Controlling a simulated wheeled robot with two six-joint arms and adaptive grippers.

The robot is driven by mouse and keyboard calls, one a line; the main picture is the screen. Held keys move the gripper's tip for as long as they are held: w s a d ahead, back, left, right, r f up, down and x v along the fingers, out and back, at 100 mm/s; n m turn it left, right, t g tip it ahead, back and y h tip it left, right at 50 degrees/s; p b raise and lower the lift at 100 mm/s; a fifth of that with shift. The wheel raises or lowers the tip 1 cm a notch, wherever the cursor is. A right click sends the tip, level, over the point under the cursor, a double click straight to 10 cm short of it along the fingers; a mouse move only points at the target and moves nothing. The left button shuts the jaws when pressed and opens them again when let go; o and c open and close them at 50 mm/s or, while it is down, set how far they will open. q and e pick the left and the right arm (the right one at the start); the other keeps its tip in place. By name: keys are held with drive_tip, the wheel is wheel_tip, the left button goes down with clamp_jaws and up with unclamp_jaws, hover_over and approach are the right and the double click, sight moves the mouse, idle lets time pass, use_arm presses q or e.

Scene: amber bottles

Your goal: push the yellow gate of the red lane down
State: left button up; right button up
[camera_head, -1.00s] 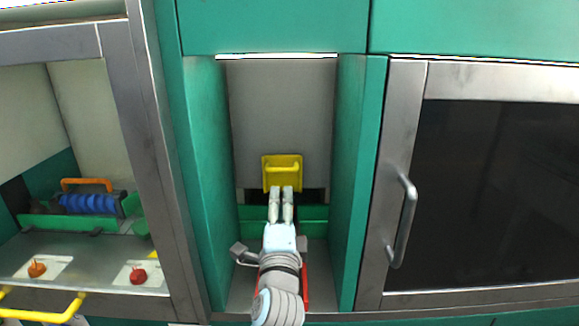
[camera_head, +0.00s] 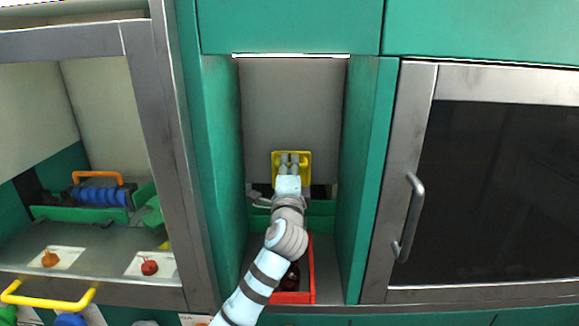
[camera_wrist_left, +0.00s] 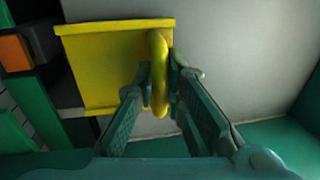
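The yellow gate (camera_head: 306,171) is a small plate at the back of the narrow middle bay, below a grey panel. In the left wrist view the yellow gate (camera_wrist_left: 100,70) carries a rounded upright yellow handle (camera_wrist_left: 158,72). My left gripper (camera_head: 290,158) reaches in front of the gate. In the left wrist view the left gripper (camera_wrist_left: 161,78) has one finger on each side of the handle; I cannot tell whether they squeeze it. The red lane (camera_head: 308,272) is a red-edged channel below, partly hidden by my arm, with a dark rounded object inside. My right gripper is not in view.
Green walls (camera_head: 368,180) close in the bay on both sides. A steel-framed dark door (camera_head: 500,190) with a bar handle (camera_head: 412,215) is at right. A left compartment holds a blue ribbed object (camera_head: 100,195); a yellow handle (camera_head: 50,302) sticks out at lower left.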

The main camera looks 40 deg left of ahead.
use_arm(q)
clamp_jaws()
wheel_tip(320, 180, down, 9)
drive_tip(key=b, duration=0.5)
drive_tip(key=shift+b, duration=0.35)
drive_tip(key=shift+r, duration=0.15)
drive_tip(key=o, duration=0.7)
unclamp_jaws()
drive_tip(key=shift+w, duration=0.1)
drive_tip(key=shift+c, duration=0.2)
wheel_tip(320, 180, up, 10)
